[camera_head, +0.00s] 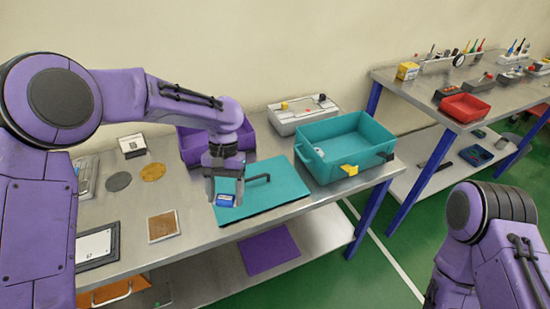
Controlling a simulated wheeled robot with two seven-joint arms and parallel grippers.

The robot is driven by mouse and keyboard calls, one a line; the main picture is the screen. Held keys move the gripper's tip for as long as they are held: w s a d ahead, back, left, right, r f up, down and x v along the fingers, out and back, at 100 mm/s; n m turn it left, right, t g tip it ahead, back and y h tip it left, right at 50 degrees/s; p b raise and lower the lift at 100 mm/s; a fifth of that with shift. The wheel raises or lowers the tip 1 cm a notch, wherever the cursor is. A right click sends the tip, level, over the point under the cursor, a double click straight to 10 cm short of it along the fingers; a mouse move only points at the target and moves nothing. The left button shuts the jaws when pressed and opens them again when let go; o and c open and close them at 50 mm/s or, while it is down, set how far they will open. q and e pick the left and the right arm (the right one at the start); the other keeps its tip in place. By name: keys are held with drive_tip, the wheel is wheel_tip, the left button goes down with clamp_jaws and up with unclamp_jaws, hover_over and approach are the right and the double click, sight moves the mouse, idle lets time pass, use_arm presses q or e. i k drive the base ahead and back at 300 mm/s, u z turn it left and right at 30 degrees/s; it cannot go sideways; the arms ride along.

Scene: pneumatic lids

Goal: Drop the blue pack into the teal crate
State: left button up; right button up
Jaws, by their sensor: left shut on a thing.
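My left gripper (224,194) points down over the flat teal lid (278,184) and is shut on the small blue pack (225,201). The pack shows blue with a pale part at its lower edge. I cannot tell how far above the lid it is. The teal crate (326,170) stands to the right on the same table, open at the top, with a yellow latch and a dark latch on its front. A small pale-blue item (319,153) shows at its left inside. My right arm comes in at the lower right; its gripper is out of view.
A purple crate (190,150) stands behind my left gripper. A grey box (302,113) stands behind the teal crate. A second table at the right holds a red tray (463,108) and tools.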

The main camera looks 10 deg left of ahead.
sight(336, 154)
drive_tip(key=z, duration=2.15)
drive_tip(key=i, duration=1.55)
drive_tip(key=u, duration=2.55)
